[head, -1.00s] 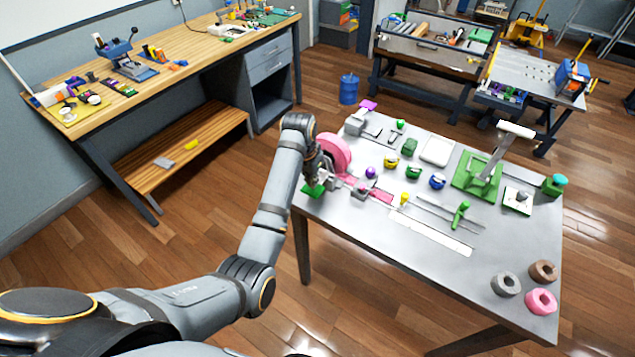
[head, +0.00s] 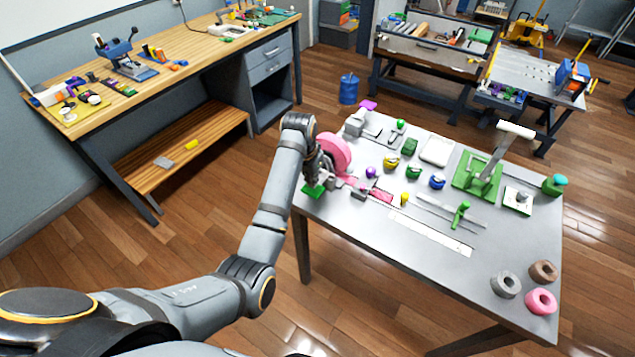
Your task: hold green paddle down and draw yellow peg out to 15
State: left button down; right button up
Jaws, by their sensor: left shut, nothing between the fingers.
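A flat green paddle (head: 313,190) is at the left edge of the grey table. My left gripper (head: 325,184) is shut, right at the paddle; whether it touches is too small to tell. The gripper hides part of the paddle's mechanism. A small grey block (head: 358,195) and a pink strip (head: 381,196) lie to the right of it. A small yellow peg (head: 405,199) stands just past the strip's right end, near a long pale scale (head: 430,233); its marks are too small to read. My right gripper is not in view.
A pink disc (head: 335,152) stands close behind my left gripper. A green peg (head: 461,213) stands on a rail to the right. Behind are several knobs and a green lever stand (head: 477,178). Rings, including a pink one (head: 541,301), lie at the front right; the front middle is clear.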

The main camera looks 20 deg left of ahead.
aim_at(312, 190)
pick_arm(q)
jog(key=shift+f, duration=0.15)
jog(key=shift+s+f+b, duration=0.1)
jog(key=shift+f+b, duration=0.3)
jog(key=shift+f, duration=1.65)
jog(key=shift+f+p, duration=0.15)
jog(key=shift+p, duration=0.45)
